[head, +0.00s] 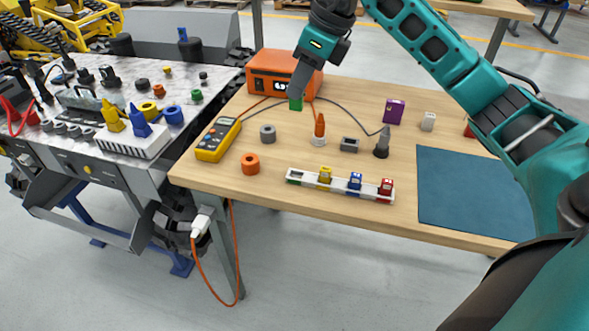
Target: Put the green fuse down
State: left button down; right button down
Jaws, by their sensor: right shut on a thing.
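My right gripper (299,90) reaches in from the upper right and is shut on the green fuse (295,103). The green fuse points down, and it appears to hang above the wooden table, in front of the orange box. A white fuse holder (342,190) lies near the table's front edge. It carries a yellow fuse (325,174), a blue fuse (355,181) and a red fuse (386,187). Its left end has a green-marked place (294,176) with no fuse standing in it. My left gripper is not in view.
A blue mat (465,188) lies at right.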

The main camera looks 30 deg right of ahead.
pick_arm(q)
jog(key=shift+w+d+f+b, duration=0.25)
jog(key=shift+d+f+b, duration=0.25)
jog(key=shift+b, duration=0.4)
pick_arm(e)
jog(key=shift+f, duration=8.9)
jog(key=shift+f, duration=0.2)
jog(key=c, duration=1.1)
grip_release()
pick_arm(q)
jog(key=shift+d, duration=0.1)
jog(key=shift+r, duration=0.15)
pick_arm(e)
jog(key=shift+r, duration=0.15)
